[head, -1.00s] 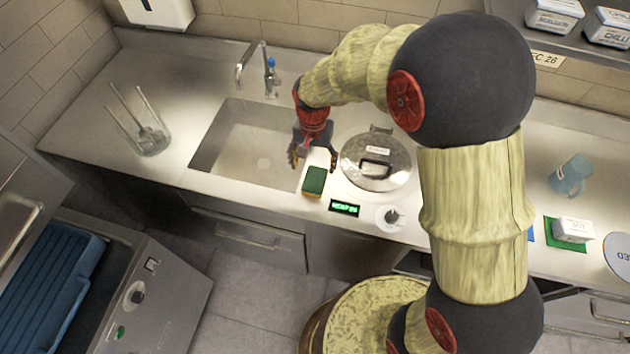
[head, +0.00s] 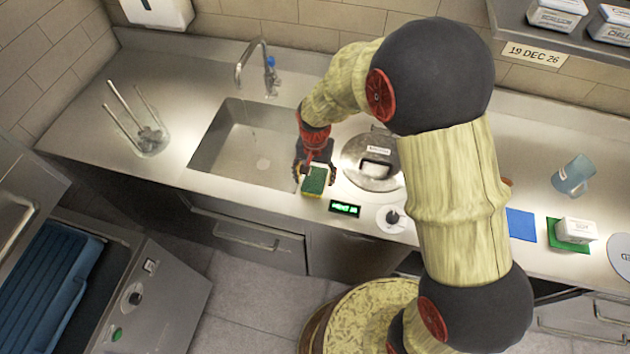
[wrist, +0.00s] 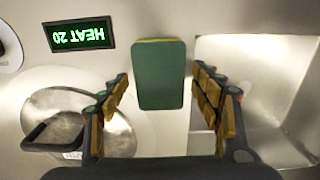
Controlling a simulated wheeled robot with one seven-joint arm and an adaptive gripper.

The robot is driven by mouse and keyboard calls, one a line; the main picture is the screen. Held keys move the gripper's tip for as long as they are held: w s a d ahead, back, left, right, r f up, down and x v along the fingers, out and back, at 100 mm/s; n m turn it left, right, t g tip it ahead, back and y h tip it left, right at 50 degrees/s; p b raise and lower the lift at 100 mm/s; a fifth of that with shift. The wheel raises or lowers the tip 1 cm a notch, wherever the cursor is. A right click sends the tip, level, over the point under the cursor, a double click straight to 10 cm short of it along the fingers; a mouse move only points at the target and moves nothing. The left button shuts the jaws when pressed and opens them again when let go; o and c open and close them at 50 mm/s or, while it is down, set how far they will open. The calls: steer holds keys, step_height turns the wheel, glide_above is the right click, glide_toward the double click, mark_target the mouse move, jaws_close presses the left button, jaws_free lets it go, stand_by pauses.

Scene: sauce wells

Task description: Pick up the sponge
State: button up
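The sponge (head: 314,181), green on top with a yellow edge, lies on the counter by the sink's front right corner. My gripper (head: 315,172) is at the sponge, pointing down, with a finger on either side of it in the head view. In the wrist view, the sponge (wrist: 161,75) sits centred ahead of the gap between the open fingers of my gripper (wrist: 167,112). Bare counter shows between the sponge and each finger, so neither finger touches it.
The sink (head: 225,168) is left of the sponge. A lidded round pot (head: 360,178) is to the right. A small green "HEAT 20" display (head: 345,208) and a knob (head: 391,217) are near the counter's front edge. A glass with utensils (head: 150,142) stands far left.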

mark_target(315, 179)
steer(key=c, duration=0.6)
steer(key=shift+o, duration=0.2)
steer(key=shift+r, duration=0.55)
step_height(315, 179, up, 2)
steer(key=shift+r+p, duration=0.25)
steer(key=shift+p, duration=0.15)
steer(key=s+d+r+p, duration=0.1)
steer(key=s+d+r, duration=0.3)
steer(key=s+r, duration=0.5)
steer(key=s, duration=0.4)
steer(key=shift+s+d+r+p, duration=0.2)
steer(key=shift+p, duration=0.2)
